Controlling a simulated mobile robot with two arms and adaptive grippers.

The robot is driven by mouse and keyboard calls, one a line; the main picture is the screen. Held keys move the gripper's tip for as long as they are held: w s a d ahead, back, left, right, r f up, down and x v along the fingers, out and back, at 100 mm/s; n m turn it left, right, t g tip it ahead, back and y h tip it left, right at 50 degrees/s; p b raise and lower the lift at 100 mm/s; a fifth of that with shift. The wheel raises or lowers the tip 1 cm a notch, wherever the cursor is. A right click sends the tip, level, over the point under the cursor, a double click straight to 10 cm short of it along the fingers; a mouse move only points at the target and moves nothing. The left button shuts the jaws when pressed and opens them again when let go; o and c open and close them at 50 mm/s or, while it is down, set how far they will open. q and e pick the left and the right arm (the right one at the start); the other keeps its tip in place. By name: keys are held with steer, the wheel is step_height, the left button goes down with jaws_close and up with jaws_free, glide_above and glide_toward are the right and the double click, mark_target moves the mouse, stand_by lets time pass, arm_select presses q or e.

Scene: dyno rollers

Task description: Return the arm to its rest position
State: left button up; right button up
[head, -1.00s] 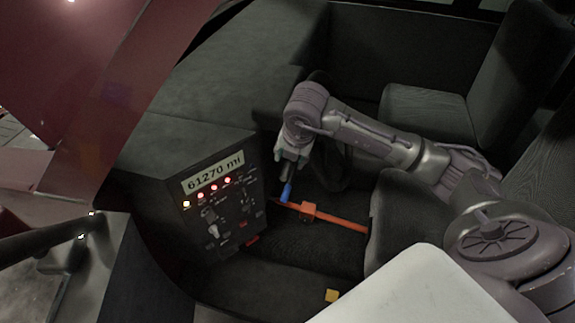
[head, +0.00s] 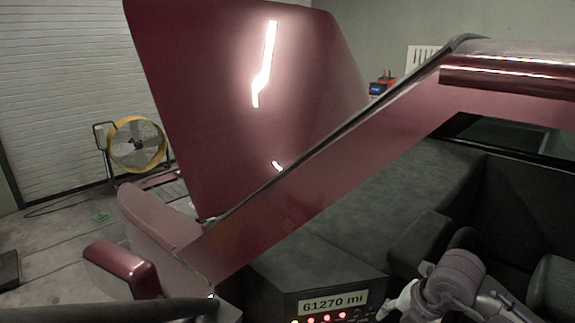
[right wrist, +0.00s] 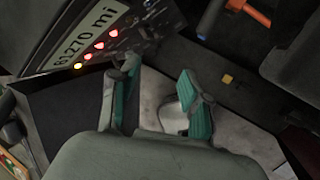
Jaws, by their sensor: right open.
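My right arm (head: 455,280) shows at the lower right of the head view, inside the vehicle cab, beside the dashboard panel. The arm's lower part is cut off by the frame edge. In the right wrist view my right gripper (right wrist: 160,98) is open, with its two teal-padded fingers apart and nothing between them. The panel display (head: 332,301) reads 61270 mi, with lit red lamps below it. The panel also shows in the right wrist view (right wrist: 92,35), left of and above the fingers. My left gripper is in neither view.
The red door frame (head: 330,170) slants across the head view, with dark dashboard (head: 390,200) behind it. A yellow fan (head: 137,145) stands on the floor at left. An orange bar (right wrist: 250,12) and a small yellow block (right wrist: 227,78) lie in the cab.

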steer(key=s+a+r+n+y, duration=0.1)
steer(key=s+a+n+y, duration=0.15)
steer(key=a+y, duration=0.75)
steer(key=s+a+r+m+t+y, duration=0.3)
steer(key=a+r+t+y, duration=0.25)
steer(key=a+r, duration=0.65)
steer(key=w+d+r+m+t+h, duration=0.1)
steer(key=w+d+m+t+h, duration=0.1)
steer(key=d+m+t+h, duration=0.5)
steer(key=w+d+r+m+t+h, duration=0.2)
steer(key=d+m+t+h, duration=0.25)
steer(key=m, duration=0.55)
steer(key=s+d+f+m+g+h, duration=0.2)
steer(key=d+f+m+g+h, duration=0.2)
steer(key=f, duration=0.4)
steer(key=s+d+f+m+g+h, duration=0.3)
steer(key=d+f+m+h, duration=0.15)
steer(key=f, duration=0.35)
steer(key=s+a+f+g+y, duration=0.3)
steer(key=s+f+g, duration=0.8)
steer(key=s+f, duration=0.55)
step_height(320, 180, down, 22)
steer(key=s, duration=0.2)
steer(key=s+d+f+n+g, duration=0.1)
steer(key=s+d+f+g, duration=0.1)
steer(key=s+f, duration=1.5)
steer(key=shift+s+d+f, duration=0.25)
steer(key=shift+d+f, duration=0.2)
steer(key=shift+d, duration=0.1)
